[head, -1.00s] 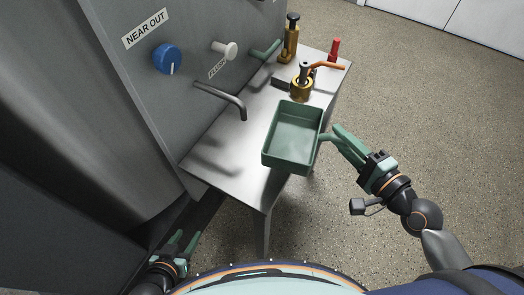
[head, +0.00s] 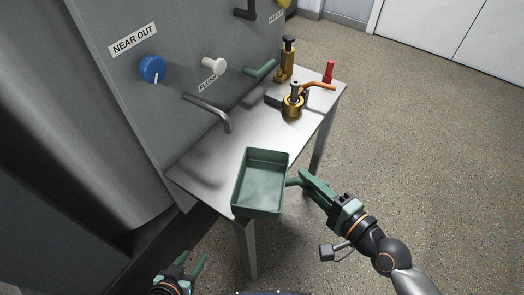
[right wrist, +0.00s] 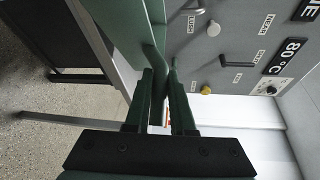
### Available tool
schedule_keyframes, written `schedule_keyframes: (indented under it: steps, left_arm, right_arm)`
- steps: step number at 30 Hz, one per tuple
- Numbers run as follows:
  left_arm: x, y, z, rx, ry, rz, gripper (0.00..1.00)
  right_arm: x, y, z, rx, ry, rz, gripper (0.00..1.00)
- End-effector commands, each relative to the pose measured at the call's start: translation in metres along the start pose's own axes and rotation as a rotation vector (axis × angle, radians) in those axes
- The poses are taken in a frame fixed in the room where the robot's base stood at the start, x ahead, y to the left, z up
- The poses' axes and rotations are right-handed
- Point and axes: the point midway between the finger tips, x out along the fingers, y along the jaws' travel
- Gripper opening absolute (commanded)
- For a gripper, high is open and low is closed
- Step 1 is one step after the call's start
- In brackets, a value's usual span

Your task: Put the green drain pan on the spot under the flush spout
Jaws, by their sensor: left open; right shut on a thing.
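The green drain pan (head: 262,190) is an open, empty rectangular tray in the head view, over the near corner of the metal table. Whether it touches the table I cannot tell. My right gripper (head: 302,180) is shut on the pan's handle at its right side. In the right wrist view the fingers (right wrist: 163,100) close around the handle, and part of the pan (right wrist: 108,25) shows at top. The flush spout (head: 212,111) is a bent grey pipe from the panel, its tip behind and left of the pan. My left gripper (head: 186,272) is open and empty at bottom left.
The metal table (head: 207,158) is bare under the spout. A brass valve with an orange lever (head: 293,103), a brass-and-black fitting (head: 287,58) and a red item (head: 329,71) stand at its far end. The panel has a blue knob (head: 152,69) and white flush knob (head: 214,65).

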Motion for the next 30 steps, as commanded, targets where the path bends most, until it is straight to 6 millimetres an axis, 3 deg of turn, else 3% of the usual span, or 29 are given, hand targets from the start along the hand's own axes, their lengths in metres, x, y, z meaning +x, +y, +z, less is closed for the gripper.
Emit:
schedule_keyframes:
  steps: [1,9,15,19,25,30]
  left_arm:
    - [-0.004,0.0,-0.004,0.0,0.0,0.0,0.5]
    - [-0.008,0.0,-0.009,0.0,0.0,-0.001,0.5]
    - [-0.009,0.0,-0.009,0.0,0.0,-0.001,0.5]
    - [-0.008,0.0,-0.009,0.0,0.0,-0.001,0.5]
    - [0.0,0.0,-0.001,0.0,0.0,-0.001,0.5]
    - [0.001,0.0,0.001,0.0,0.0,-0.001,0.5]
  right_arm:
    - [0.014,-0.009,0.001,0.004,0.001,-0.011,0.0]
    - [0.086,-0.017,0.003,0.003,-0.001,-0.008,0.0]
    - [0.124,-0.021,0.003,0.002,-0.001,-0.005,0.0]
    - [0.133,-0.02,0.003,0.0,-0.002,-0.003,0.0]
    - [0.137,0.008,-0.001,-0.002,-0.001,0.001,0.0]
    - [0.138,0.015,-0.002,0.0,0.0,-0.003,0.0]
